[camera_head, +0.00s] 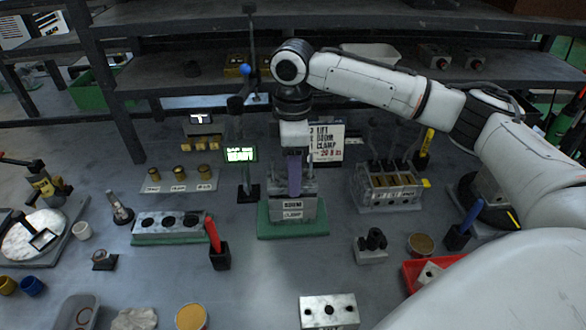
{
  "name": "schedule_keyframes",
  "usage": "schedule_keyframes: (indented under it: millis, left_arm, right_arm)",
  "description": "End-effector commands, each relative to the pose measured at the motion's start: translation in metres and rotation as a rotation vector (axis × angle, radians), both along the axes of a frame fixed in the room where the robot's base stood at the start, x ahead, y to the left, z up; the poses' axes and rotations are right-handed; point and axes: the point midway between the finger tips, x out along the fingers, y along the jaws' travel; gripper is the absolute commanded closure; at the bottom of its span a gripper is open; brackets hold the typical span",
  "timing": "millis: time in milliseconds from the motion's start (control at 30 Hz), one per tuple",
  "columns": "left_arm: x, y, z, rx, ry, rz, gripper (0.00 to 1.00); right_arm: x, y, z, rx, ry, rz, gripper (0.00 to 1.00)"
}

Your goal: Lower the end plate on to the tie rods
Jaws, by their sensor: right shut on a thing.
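My right gripper (294,178) points straight down over the grey block station at the middle of the table. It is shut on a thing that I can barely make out. The station stands on a green base (293,229) and has a label reading CLAMP on its front. Some metal parts (308,187) show beside the fingers at its top. I cannot tell the end plate from the tie rods there, or whether they touch, because the gripper covers them. My left gripper is not in view.
A clear rack (390,207) with several blocks stands to the right. A drilled metal block (330,311) lies at the front. A holed block on a green base (170,224) and a black cup with a red tool (219,259) stand left. A lit display (240,154) stands close behind.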

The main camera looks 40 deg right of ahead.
Motion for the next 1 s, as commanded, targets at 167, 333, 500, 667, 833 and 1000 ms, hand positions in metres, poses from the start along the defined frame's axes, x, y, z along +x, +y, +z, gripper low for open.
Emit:
schedule_keyframes:
  millis: [167,333,500,667,833,1000]
  left_arm:
    - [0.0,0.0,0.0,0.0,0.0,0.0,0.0]
    - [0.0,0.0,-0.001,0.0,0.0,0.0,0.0]
    - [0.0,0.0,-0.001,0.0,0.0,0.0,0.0]
    - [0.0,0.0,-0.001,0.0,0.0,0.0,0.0]
    - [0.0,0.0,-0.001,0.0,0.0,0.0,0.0]
    - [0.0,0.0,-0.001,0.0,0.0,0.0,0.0]
  right_arm:
    - [0.0,0.0,-0.004,0.001,-0.001,0.0,0.85]
    - [0.0,0.0,-0.009,0.001,0.0,0.0,0.85]
    - [0.0,0.0,-0.012,0.001,-0.001,0.0,0.53]
    - [0.0,0.0,-0.012,0.0,0.0,0.0,0.33]
    - [0.0,0.0,-0.012,0.0,0.0,0.0,0.33]
    - [0.0,0.0,-0.006,0.001,-0.001,0.0,0.33]
